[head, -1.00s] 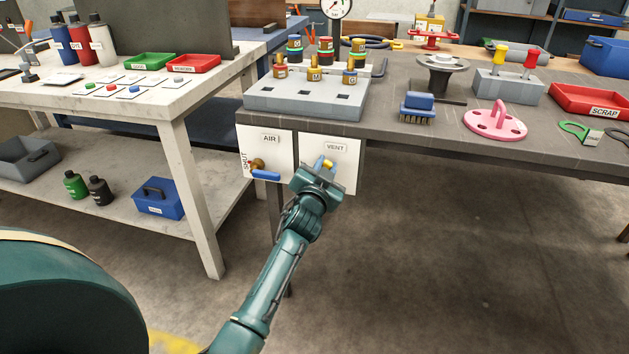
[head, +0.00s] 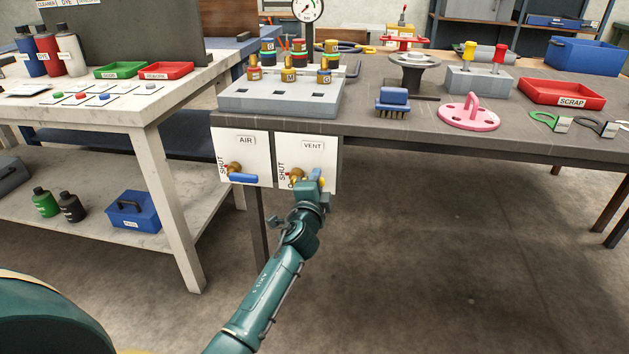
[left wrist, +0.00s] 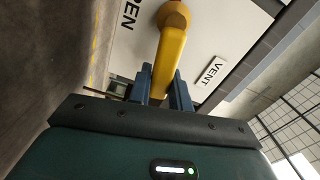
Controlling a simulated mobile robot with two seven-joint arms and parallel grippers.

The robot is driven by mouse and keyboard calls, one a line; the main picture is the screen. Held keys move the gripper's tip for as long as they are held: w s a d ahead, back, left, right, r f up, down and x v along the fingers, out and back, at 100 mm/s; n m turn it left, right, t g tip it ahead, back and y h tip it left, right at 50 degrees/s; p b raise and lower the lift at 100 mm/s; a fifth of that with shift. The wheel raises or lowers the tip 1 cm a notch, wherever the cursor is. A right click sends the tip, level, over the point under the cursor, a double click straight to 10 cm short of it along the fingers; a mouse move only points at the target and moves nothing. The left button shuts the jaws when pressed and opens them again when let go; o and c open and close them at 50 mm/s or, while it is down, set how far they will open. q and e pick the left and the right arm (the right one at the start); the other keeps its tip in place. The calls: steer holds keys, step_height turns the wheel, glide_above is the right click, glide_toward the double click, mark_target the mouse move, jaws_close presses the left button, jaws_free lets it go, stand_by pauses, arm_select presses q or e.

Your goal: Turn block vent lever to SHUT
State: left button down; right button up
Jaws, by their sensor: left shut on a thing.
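The white vent panel (head: 327,163) hangs below the table's front edge, with a VENT label and a SHUT mark at its left. Its brass valve (head: 297,174) sits left of my left gripper (head: 317,180), which covers most of the lever in the head view. In the left wrist view the yellow vent lever (left wrist: 169,60) runs between the two blue fingers of my left gripper (left wrist: 161,88), which is shut on it. Part of the OPEN mark and the VENT label (left wrist: 212,72) show there. My right gripper is not in view.
The AIR panel (head: 258,150) with its blue lever (head: 242,178) is close to the left. A grey block with brass fittings (head: 280,98) stands on the table above. A white workbench (head: 160,110) is further left. The floor at right is clear.

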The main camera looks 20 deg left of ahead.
arm_select(q)
steer(key=shift+f+m, duration=0.4)
steer(key=shift+m, duration=0.6)
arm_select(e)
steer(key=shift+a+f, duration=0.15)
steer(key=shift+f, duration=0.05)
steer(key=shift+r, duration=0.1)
arm_select(q)
steer(key=c, duration=1.3)
jaws_free()
steer(key=shift+f, duration=0.15)
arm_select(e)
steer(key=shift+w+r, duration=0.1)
